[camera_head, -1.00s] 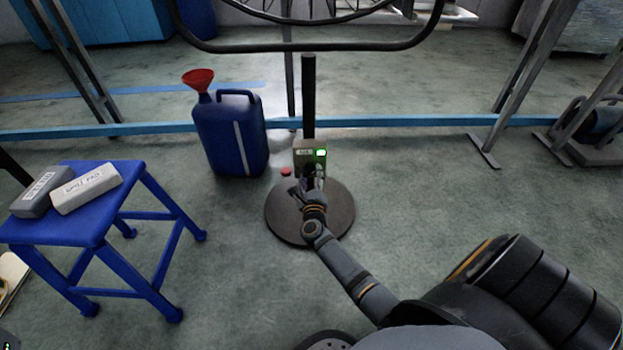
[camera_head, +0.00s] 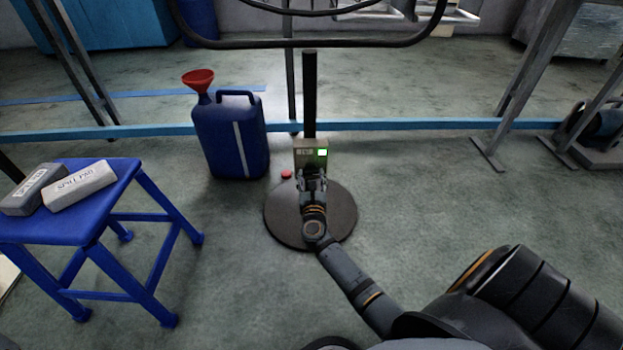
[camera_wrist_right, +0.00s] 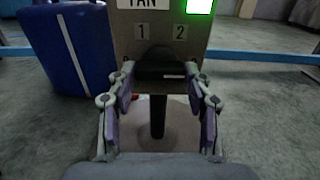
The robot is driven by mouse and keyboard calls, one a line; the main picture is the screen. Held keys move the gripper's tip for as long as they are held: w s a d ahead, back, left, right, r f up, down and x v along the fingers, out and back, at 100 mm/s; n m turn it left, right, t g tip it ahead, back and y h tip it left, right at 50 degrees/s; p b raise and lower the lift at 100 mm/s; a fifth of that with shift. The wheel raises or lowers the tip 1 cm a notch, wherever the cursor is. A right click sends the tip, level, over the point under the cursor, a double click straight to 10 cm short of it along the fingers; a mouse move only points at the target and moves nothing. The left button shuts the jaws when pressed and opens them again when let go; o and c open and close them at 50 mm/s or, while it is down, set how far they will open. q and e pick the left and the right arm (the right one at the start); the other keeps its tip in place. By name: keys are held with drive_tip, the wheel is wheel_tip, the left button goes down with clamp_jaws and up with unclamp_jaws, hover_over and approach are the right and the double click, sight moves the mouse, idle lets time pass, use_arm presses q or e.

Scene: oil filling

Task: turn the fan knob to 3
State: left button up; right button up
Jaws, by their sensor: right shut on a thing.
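The fan control box (camera_head: 312,150) is mounted on a dark pole above a round base (camera_head: 340,215). In the right wrist view the box (camera_wrist_right: 125,42) shows a "FAN" label, the numbers 1 and 2 and a lit green square (camera_wrist_right: 199,5). The dark fan knob (camera_wrist_right: 160,65) sits below the numbers, between my fingers. My right gripper (camera_head: 312,178) is at the front of the box; in the right wrist view its fingers (camera_wrist_right: 160,88) are closed in on the knob's two sides. No 3 is visible. My left gripper is not in view.
A blue jug (camera_head: 231,140) with a red funnel (camera_head: 198,79) stands left of the pole. A blue stool (camera_head: 105,215) at the left bears two grey blocks. The fan's guard rail (camera_head: 310,43) crosses above.

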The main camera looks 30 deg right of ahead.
drive_tip(key=shift+f, duration=0.1)
idle(0.4)
drive_tip(key=o, duration=1.2)
drive_tip(key=shift+c, duration=0.2)
drive_tip(key=v, duration=1.2)
